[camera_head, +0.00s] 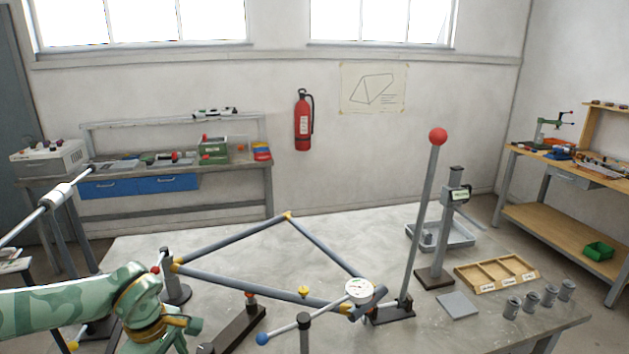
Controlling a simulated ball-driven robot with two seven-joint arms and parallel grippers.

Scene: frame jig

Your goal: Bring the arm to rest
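My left arm comes in from the lower left, over the near left part of the grey table (380,250). Its wrist and the top of my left gripper (165,335) show near the bottom edge. The fingers are not clearly visible, so I cannot tell whether they are open or shut. My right arm and gripper are not in view. A frame of grey tubes (240,279) with yellowish joints sits in the jig on the table, to the right of my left gripper.
A lever with a red ball (438,137) stands tall at the right of the frame. A dial gauge (359,289), a blue-tipped rod (290,330), a wooden compartment tray (497,272), a grey plate (457,305) and several metal cups (549,296) are nearby. Table surface behind the frame is clear.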

